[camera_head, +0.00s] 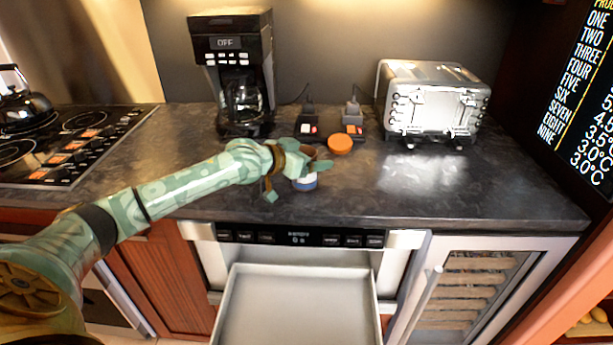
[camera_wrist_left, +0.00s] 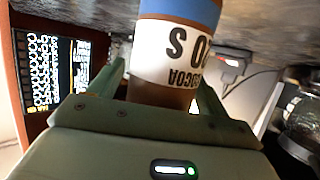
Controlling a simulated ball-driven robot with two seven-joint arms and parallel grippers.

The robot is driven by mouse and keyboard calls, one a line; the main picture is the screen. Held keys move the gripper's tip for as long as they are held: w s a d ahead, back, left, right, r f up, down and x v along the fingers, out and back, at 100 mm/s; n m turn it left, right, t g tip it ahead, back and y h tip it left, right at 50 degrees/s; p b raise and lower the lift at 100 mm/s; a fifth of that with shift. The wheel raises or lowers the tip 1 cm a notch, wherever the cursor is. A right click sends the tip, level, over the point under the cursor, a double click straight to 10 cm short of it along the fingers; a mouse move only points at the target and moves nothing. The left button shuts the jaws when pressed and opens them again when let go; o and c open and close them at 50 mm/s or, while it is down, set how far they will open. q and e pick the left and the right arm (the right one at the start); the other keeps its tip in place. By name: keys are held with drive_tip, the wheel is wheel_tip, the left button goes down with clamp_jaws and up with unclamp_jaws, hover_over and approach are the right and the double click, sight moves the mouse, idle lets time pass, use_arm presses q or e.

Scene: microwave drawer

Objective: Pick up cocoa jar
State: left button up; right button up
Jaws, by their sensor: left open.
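The cocoa jar (camera_head: 305,184) stands on the dark counter, partly hidden behind my left gripper (camera_head: 297,181). Its white label and blue band show low beside the fingers. In the left wrist view the cocoa jar (camera_wrist_left: 172,50) appears upside down, with a brown part, a white label reading COCOA and a blue band. My left gripper (camera_wrist_left: 162,88) is open, with one finger on each side of the jar. I cannot tell whether either finger touches it. My right gripper is not in view.
A round orange object (camera_head: 340,144) sits just behind the jar. A coffee maker (camera_head: 236,75) and a silver toaster (camera_head: 432,103) stand at the back. An open drawer (camera_head: 297,305) juts out below the counter. The counter (camera_head: 480,195) is clear at the right.

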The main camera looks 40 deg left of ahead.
use_arm(q)
drive_tip(key=shift+r, duration=0.1)
drive_tip(key=shift+c, duration=0.3)
drive_tip(key=c, duration=1)
drive_tip(key=shift+c, duration=0.6)
drive_tip(key=shift+r, duration=0.1)
